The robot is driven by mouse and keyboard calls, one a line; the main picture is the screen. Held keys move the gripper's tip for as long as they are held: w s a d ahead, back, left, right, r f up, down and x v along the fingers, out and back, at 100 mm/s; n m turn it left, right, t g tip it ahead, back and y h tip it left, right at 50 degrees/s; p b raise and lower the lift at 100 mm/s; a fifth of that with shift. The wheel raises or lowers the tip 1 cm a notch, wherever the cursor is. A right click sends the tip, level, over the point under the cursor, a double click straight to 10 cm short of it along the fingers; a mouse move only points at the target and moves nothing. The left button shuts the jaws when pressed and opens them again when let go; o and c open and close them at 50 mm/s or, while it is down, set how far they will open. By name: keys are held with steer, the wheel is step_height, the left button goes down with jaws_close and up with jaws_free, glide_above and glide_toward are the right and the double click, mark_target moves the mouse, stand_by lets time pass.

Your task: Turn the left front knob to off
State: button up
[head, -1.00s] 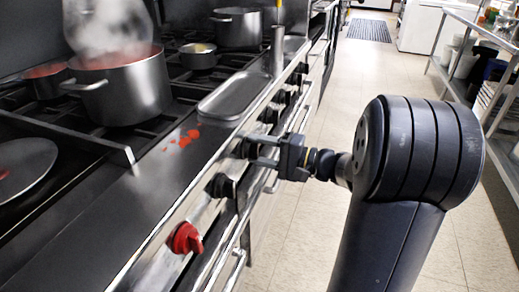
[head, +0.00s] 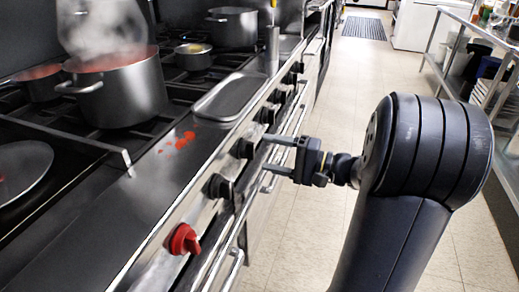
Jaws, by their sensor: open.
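A row of knobs runs along the stove's front panel (head: 205,208). Nearest me is a red knob (head: 184,239), then a black knob (head: 218,187), then another black knob (head: 243,147), with more black knobs beyond. I cannot tell which one is named the left front knob. My gripper (head: 268,153) is open and empty, its two fingers pointing left at the second black knob. The fingertips stand just to the right of that knob, seemingly apart from it. The knob's pointer mark is too small to read.
A steaming pot (head: 118,88) of red sauce stands on the burners, with other pots behind. A shallow metal tray (head: 231,97) and red spills (head: 180,141) lie on the front ledge. A rail (head: 222,240) runs below the knobs. The aisle floor (head: 335,130) is clear.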

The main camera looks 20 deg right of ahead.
mark_target(248, 150)
steer(key=v, duration=0.6)
steer(key=shift+p, duration=0.3)
steer(key=b+x, duration=0.1)
steer(key=x, duration=0.9)
steer(key=shift+w+a, duration=0.15)
steer(key=shift+a, duration=0.15)
